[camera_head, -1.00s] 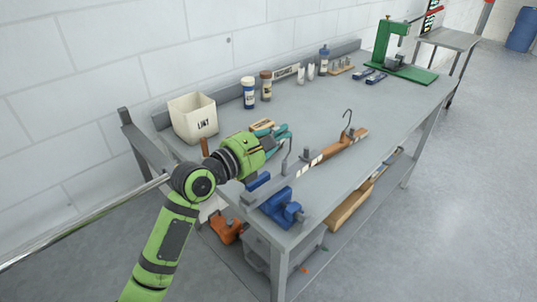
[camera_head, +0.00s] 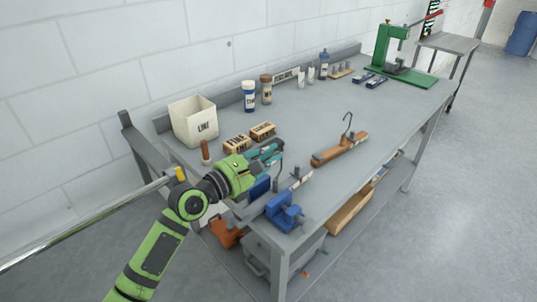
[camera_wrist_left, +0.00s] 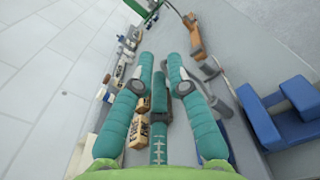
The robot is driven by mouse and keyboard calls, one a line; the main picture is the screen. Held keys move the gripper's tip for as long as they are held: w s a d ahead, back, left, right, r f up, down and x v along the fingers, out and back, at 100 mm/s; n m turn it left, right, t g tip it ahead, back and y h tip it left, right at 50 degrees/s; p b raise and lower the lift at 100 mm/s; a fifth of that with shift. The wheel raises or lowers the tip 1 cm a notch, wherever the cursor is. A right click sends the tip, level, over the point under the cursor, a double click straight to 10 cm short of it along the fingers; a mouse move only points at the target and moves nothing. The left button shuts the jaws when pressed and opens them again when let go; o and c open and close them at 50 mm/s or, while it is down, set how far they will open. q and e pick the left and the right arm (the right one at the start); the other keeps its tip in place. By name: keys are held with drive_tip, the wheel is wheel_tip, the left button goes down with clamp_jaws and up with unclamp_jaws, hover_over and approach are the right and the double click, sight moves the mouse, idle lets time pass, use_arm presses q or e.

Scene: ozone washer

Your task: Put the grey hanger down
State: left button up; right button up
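The grey hanger (camera_head: 301,180) lies low over the near edge of the bench, between the brown wooden hanger and the blue vise. Its hook is partly hidden beside my fingers. My left gripper (camera_head: 276,152) has teal fingers and is just behind and above the grey hanger. In the left wrist view the fingertips (camera_wrist_left: 160,62) are apart, with nothing seen between them. Part of the grey hanger (camera_wrist_left: 212,70) shows to the right of the fingers there. Whether its whole length rests on the bench is hard to tell. My right gripper is out of view.
The brown wooden hanger (camera_head: 341,149) lies to the right with its hook up. The blue vise (camera_head: 285,211) is at the near corner. Wooden blocks (camera_head: 263,131) and a lint box (camera_head: 194,122) stand behind my gripper.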

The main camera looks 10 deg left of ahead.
use_arm(q)
drive_tip(key=shift+s+a+r, duration=0.1)
idle(0.3)
drive_tip(key=b+v, duration=0.2)
drive_tip(key=v, duration=0.9)
drive_tip(key=shift+s+a, duration=0.25)
drive_tip(key=shift+s, duration=0.05)
drive_tip(key=shift+r, duration=0.1)
idle(1.6)
